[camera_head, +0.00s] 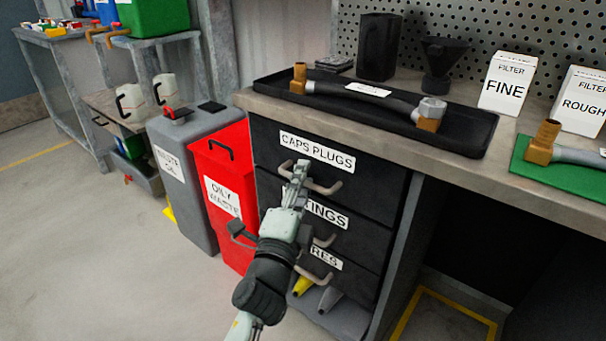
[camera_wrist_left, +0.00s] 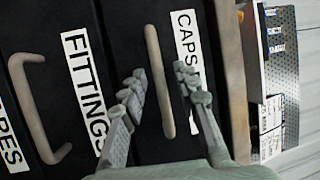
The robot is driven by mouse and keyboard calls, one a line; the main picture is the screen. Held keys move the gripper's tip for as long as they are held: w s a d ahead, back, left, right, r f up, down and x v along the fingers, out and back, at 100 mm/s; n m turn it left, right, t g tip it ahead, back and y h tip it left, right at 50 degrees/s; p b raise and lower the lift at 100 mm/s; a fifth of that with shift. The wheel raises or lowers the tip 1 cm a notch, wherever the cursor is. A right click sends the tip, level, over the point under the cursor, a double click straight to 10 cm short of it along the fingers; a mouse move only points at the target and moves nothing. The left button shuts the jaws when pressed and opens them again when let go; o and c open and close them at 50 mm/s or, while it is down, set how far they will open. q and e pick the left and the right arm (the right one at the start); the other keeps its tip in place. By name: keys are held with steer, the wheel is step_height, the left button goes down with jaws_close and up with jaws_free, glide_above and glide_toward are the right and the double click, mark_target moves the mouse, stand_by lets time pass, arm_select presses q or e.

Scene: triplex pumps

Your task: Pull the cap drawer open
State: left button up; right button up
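The cap drawer (camera_head: 375,181) is the top black drawer under the workbench, with a white "CAPS PLUGS" label (camera_head: 317,152). It looks shut, its front flush with the drawers below. Its beige bar handle (camera_head: 326,188) is partly hidden behind my left gripper (camera_head: 299,172). In the left wrist view, my left gripper (camera_wrist_left: 163,82) has its two fingers apart, with the cap drawer's handle (camera_wrist_left: 155,75) showing between them. I cannot tell whether the fingers touch the handle. My right gripper is in neither view.
Below are the fittings drawer (camera_head: 367,232) and a third drawer (camera_head: 358,277). A red oily waste bin (camera_head: 236,165) and a grey waste bin (camera_head: 190,195) stand left of the drawers. A black tray (camera_head: 470,140) with a hose lies on the bench. The floor at left is clear.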

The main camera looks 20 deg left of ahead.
arm_select(q)
steer(key=shift+s, duration=0.1)
jaws_close()
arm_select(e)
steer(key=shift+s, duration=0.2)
